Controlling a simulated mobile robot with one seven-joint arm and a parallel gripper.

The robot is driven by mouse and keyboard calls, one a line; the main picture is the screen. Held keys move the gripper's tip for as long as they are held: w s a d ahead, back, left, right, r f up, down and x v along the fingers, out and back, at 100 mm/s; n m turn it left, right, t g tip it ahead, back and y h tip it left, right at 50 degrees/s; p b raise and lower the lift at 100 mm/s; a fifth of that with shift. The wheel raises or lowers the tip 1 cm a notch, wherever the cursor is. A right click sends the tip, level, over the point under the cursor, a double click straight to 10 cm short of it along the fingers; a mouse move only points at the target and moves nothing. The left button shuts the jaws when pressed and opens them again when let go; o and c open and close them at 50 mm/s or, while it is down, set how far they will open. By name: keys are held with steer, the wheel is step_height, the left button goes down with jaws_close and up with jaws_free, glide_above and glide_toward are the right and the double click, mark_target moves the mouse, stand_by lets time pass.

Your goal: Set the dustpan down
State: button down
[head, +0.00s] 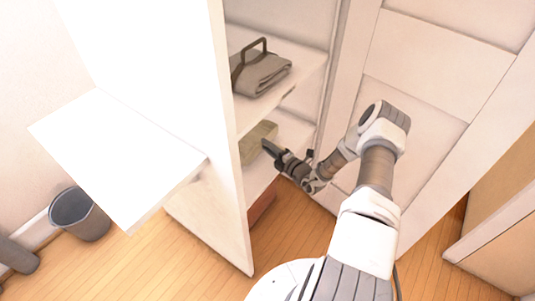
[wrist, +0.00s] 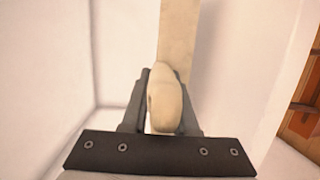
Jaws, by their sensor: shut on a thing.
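The dustpan is beige to olive; in the head view its pan (head: 257,141) is inside the cabinet, over the lower shelf. My gripper (head: 269,150) reaches in from the right and is at its near side. In the wrist view, my gripper (wrist: 166,76) is shut on the dustpan's pale handle (wrist: 165,104), with a finger on each side. The flat pale part extends away past the fingertips. I cannot tell whether the pan touches the shelf. Part of the dustpan is hidden behind the cabinet's side panel.
The upper shelf (head: 248,111) holds a folded grey cloth-like item (head: 262,72) with a dark handle. A white side panel (head: 240,190) borders the opening on the left, a panelled door (head: 410,80) on the right. A grey bin (head: 80,214) stands on the wooden floor at left.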

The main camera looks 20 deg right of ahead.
steer(key=shift+f+b, duration=0.3)
steer(key=shift+f, duration=0.95)
steer(key=shift+f, duration=0.2)
steer(key=c, duration=0.7)
jaws_free()
steer(key=shift+r, duration=0.15)
steer(key=shift+s+d, duration=0.15)
steer(key=shift+s, duration=0.15)
steer(key=p+v, duration=0.2)
steer(key=v, duration=0.9)
steer(key=shift+s+p, duration=0.25)
steer(key=shift+p, duration=0.15)
